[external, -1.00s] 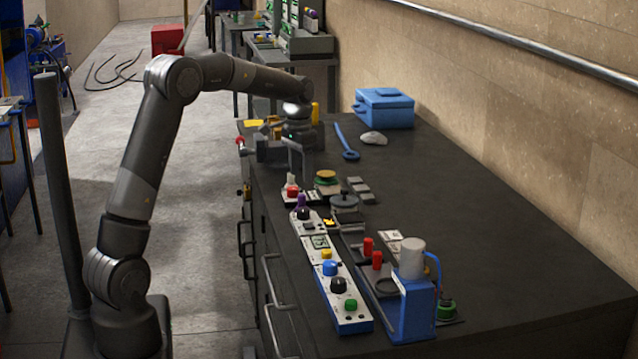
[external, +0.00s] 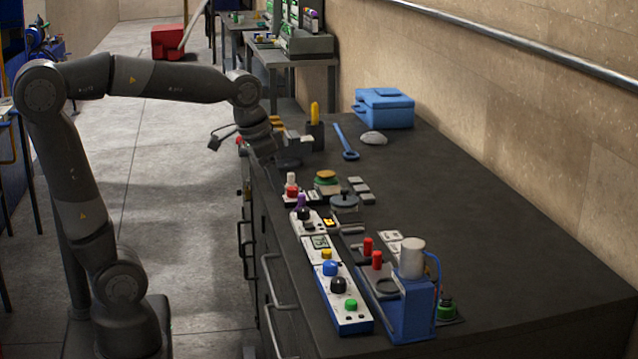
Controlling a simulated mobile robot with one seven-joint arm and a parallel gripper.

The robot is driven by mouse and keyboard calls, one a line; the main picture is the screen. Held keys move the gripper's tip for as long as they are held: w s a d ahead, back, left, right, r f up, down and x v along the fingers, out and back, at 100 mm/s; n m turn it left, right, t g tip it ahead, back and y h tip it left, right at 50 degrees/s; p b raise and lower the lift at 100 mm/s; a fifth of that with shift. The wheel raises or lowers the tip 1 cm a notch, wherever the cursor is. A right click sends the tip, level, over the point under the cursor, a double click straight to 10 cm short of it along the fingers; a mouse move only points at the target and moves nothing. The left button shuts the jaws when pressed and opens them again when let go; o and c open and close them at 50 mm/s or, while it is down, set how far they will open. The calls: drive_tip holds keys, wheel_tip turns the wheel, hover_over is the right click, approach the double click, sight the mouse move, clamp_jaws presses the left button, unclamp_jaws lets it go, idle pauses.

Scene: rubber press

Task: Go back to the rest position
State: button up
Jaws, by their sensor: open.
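My arm stands at the left and bends over the near left edge of the dark bench (external: 480,230). My gripper (external: 285,158) is open at that edge, tilted, and I see nothing held in it. Its fingers are small, dark and partly merged with the bench behind them. The white-and-blue control panel (external: 318,246) lies along the front edge, nearer the camera. The blue press with a grey cylinder (external: 411,258) stands right of the panel.
A black holder with a yellow item (external: 315,132) stands just right of my gripper. A blue wrench (external: 345,143), a pale lump (external: 373,138) and a blue toolbox (external: 384,108) lie farther right. Small parts sit around a grey round pot (external: 344,202).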

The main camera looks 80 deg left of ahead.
drive_tip(key=s+d+f+m+t, duration=0.1)
drive_tip(key=s+d+f+t, duration=0.1)
drive_tip(key=s+d, duration=0.6)
drive_tip(key=s+f, duration=0.1)
drive_tip(key=s, duration=0.2)
drive_tip(key=shift+d+f+h, duration=0.2)
drive_tip(key=shift+f+h, duration=0.15)
drive_tip(key=shift+h, duration=0.05)
idle(1.7)
